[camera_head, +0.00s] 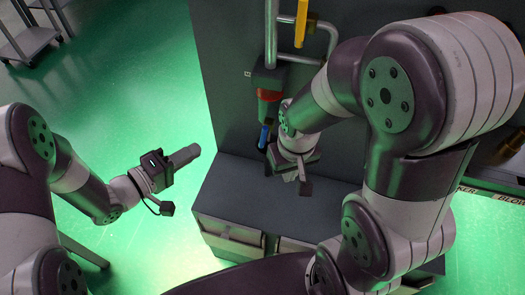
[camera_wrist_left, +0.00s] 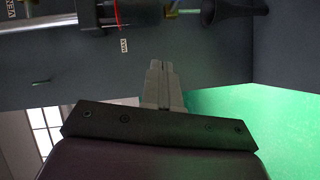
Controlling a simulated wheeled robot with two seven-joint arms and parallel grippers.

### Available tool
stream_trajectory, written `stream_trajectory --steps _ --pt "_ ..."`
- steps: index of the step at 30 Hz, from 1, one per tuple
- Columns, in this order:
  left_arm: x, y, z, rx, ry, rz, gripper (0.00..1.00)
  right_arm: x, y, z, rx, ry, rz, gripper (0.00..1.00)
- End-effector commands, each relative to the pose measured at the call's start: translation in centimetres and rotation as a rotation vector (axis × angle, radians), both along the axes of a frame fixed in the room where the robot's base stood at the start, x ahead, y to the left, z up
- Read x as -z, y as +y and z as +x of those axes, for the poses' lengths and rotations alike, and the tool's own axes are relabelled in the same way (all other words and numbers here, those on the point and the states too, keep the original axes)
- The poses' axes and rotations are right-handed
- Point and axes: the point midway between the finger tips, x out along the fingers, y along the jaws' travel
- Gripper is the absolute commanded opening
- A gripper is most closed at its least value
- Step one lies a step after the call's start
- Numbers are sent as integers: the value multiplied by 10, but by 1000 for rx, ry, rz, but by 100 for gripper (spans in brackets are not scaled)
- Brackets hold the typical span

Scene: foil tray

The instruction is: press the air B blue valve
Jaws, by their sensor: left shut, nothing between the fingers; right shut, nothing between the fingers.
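The blue valve (camera_head: 265,136) is a small blue lever on the pipe assembly fixed to the dark grey panel, below a red part (camera_head: 269,95). My left gripper (camera_head: 193,151) is shut and empty, to the left of the blue valve and apart from it. Its shut fingers (camera_wrist_left: 160,72) point towards the panel in the left wrist view, with the piping along the top edge. My right gripper (camera_head: 290,163) is shut, just right of and below the blue valve in the picture. Its fingers are mostly hidden, and I cannot tell whether it touches the valve.
A dark cabinet (camera_head: 228,190) with light drawers stands below the panel. A black funnel-shaped part (camera_wrist_left: 232,10) shows in the left wrist view. A cart (camera_head: 28,42) stands far left; green floor between is clear.

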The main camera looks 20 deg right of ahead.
Motion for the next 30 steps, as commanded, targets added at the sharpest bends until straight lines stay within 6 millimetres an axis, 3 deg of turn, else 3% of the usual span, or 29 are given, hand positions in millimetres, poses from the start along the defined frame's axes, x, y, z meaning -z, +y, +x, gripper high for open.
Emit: stream_trajectory --steps 5,17,30 --pt "3 -6 -12 55 52 -110 0 8 0 -8 -29 -19 3 0" --pt "2 -14 -10 58 52 -112 0 8 0 -8 -30 -18 3 0" --pt "9 -96 24 59 50 -111 0 18 0 -8 -29 -17 3 0"
